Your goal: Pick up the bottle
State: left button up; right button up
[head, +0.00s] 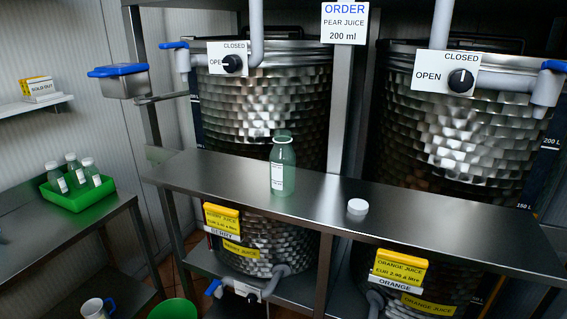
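A translucent pale green bottle (283,172) with a white label stands upright and uncapped on the metal shelf in front of the tanks. A white round cap (357,207) lies on the same shelf to its right, apart from it. Three more bottles, with white caps, stand at the left: one at the left end (57,178), one at the back (75,168) and one at the right (91,173). They are in a green crate (77,202) on a side table. Neither of my grippers shows in the head view.
Two steel tanks, left (262,110) and right (450,140), stand behind the shelf (220,180). White pipes with valve panels run above it. An order sign (345,22) reads pear juice, 200 ml. A mug (97,308) and green bucket (172,309) are below. The shelf around the bottle is clear.

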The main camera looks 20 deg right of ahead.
aim_at(282, 157)
jog(key=j+z, duration=0.1)
jog(key=j, duration=0.3)
jog(key=k+j, duration=0.15)
jog(key=j, duration=0.3)
jog(key=j+z, duration=0.15)
jog(key=j, duration=0.25)
jog(key=k+j, duration=0.15)
jog(key=j, duration=0.25)
jog(key=k+j+z, duration=0.15)
jog(key=j, duration=0.65)
jog(key=k+z, duration=0.05)
